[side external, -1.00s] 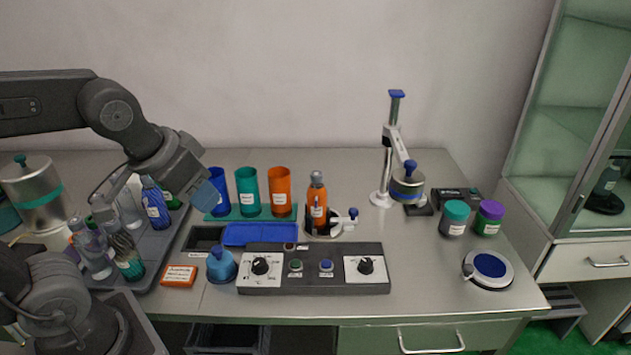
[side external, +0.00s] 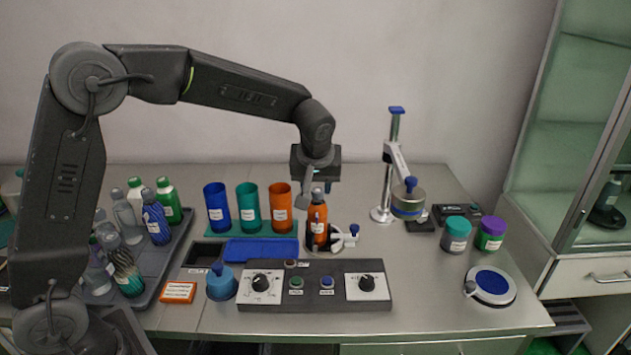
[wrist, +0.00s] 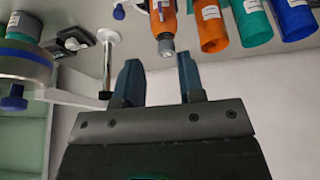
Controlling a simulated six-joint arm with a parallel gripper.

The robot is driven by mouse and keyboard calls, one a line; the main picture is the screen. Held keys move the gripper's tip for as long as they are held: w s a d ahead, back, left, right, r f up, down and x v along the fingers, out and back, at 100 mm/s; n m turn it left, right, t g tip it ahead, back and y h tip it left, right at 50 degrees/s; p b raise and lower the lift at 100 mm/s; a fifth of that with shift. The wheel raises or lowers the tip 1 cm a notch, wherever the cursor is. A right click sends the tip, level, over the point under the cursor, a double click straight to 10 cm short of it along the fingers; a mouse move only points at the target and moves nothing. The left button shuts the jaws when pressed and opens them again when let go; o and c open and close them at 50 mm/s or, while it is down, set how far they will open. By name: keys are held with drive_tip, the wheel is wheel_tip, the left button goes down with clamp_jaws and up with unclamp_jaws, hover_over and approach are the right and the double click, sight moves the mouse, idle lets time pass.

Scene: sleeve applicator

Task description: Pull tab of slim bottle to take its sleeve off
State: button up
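The slim bottle in an orange sleeve (side external: 318,215) with a white label stands upright in a dark holder with a white and blue clamp (side external: 347,236). Its grey cap shows in the wrist view (wrist: 166,46). I cannot make out a pull tab on the sleeve. My gripper (side external: 316,178) is just above the bottle, pointing down, and partly covers its top in the side view. In the wrist view my gripper (wrist: 159,75) has its two blue fingers apart with nothing held. The cap shows beyond the fingertips, roughly between them.
Blue, teal and orange cups (side external: 280,209) stand left of the bottle. A control box (side external: 312,290) lies in front. A press stand (side external: 395,165) rises to the right. A tray (side external: 160,270) with several bottles is at the left. Lidded jars (side external: 456,235) stand at the right.

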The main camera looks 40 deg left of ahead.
sight(317, 217)
drive_tip(key=x, duration=1.3)
drive_tip(key=shift+a+f, duration=0.1)
drive_tip(key=shift+c, duration=0.5)
drive_tip(key=shift+s, duration=0.1)
clamp_jaws()
